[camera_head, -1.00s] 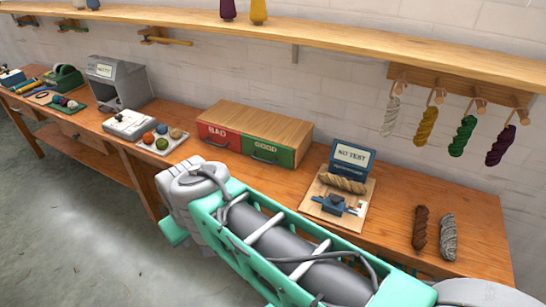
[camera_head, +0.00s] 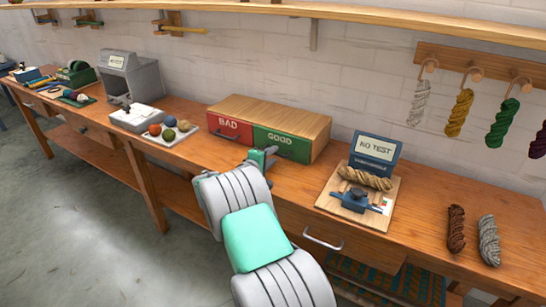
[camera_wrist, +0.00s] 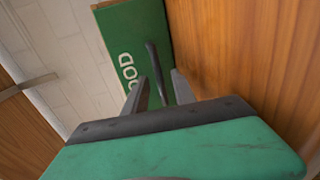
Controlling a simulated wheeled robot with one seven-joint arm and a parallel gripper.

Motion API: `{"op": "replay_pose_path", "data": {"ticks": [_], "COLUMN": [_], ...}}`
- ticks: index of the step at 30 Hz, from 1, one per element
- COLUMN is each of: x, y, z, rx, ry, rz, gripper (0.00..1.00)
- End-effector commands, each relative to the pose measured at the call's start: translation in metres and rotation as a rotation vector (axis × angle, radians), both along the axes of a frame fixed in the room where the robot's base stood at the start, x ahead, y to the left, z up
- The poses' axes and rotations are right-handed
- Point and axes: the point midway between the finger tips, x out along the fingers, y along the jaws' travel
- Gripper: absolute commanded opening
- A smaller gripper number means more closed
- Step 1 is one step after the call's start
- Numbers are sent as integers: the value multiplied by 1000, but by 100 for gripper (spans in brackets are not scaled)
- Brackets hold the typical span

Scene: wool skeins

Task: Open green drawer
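The green drawer front (camera_head: 281,143), marked GOOD, sits in a wooden box (camera_head: 270,118) on the bench, right of the red BAD drawer (camera_head: 231,130). It looks closed. Its dark handle (camera_wrist: 155,72) runs along the green front (camera_wrist: 130,35) in the wrist view. My gripper (camera_head: 264,157) is right in front of the green drawer in the head view. In the wrist view my gripper (camera_wrist: 158,92) is open, with one finger on each side of the handle's near end. I cannot tell whether the fingers touch the handle.
A board with a tan skein and a NO TEST display (camera_head: 376,148) stands right of the box. A white tray of coloured balls (camera_head: 170,131) lies to the left. Brown (camera_head: 456,228) and grey skeins (camera_head: 489,240) lie at the right. The bench in front of the red drawer is clear.

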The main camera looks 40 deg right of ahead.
Motion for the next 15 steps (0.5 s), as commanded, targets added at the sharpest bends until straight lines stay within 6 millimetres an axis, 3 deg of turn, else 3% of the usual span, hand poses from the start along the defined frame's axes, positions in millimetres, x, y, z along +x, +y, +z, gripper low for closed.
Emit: {"op": "replay_pose_path", "data": {"ticks": [3,10,15], "x": [3,4,4], "y": [-9,-10,-10], "z": [-2,-2,-2], "rx": [1,2,2], "ry": [-2,-2,-3], "rz": [1,2,1], "gripper": [32,32,19]}}
